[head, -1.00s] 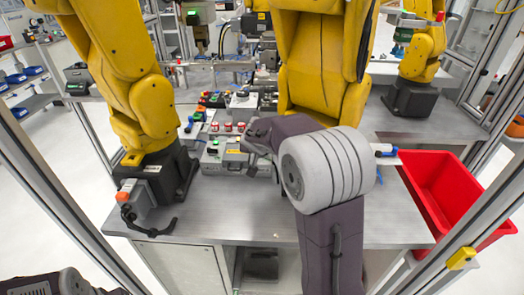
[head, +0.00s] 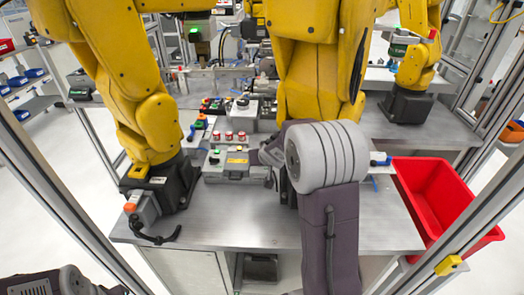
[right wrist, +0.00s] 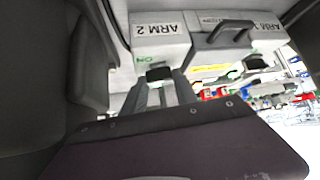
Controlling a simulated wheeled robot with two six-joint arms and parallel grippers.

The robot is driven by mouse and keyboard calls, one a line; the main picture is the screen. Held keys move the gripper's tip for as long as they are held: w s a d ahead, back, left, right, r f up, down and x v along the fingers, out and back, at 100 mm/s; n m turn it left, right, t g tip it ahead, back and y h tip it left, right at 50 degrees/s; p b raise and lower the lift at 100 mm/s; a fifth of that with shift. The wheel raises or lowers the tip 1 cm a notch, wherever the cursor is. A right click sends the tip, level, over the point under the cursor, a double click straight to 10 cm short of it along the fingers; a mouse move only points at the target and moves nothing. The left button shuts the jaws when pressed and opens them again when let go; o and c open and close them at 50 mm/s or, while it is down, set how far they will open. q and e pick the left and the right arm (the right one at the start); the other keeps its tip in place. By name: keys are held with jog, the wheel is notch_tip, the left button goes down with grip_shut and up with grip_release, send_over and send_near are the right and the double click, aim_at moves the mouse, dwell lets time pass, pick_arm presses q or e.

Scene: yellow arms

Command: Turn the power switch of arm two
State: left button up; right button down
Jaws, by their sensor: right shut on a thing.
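In the right wrist view a white box labelled ARM 2 (right wrist: 162,38) fills the upper middle. On its near face are a green ON mark (right wrist: 142,58) and a black switch knob (right wrist: 159,73). My right gripper (right wrist: 163,88) points at this face, with its grey fingers shut on the knob. The fingers and my wrist hide part of the knob, so its exact angle is hard to tell. In the head view my right arm covers the switch. My left gripper is out of view; only part of that arm shows at the bottom left.
A grey box with a black handle (right wrist: 222,32) stands close beside the switch box. A yellow robot arm (head: 145,110) stands on the left of the metal table (head: 225,235), another in the middle. A red bin (head: 440,200) is at the right. The table's front strip is mostly clear.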

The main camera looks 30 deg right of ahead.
dwell(0.3)
jog(key=c, duration=1.2)
grip_release()
jog(key=shift+c, duration=0.2)
jog(key=p+v, duration=0.4)
jog(key=v, duration=0.5)
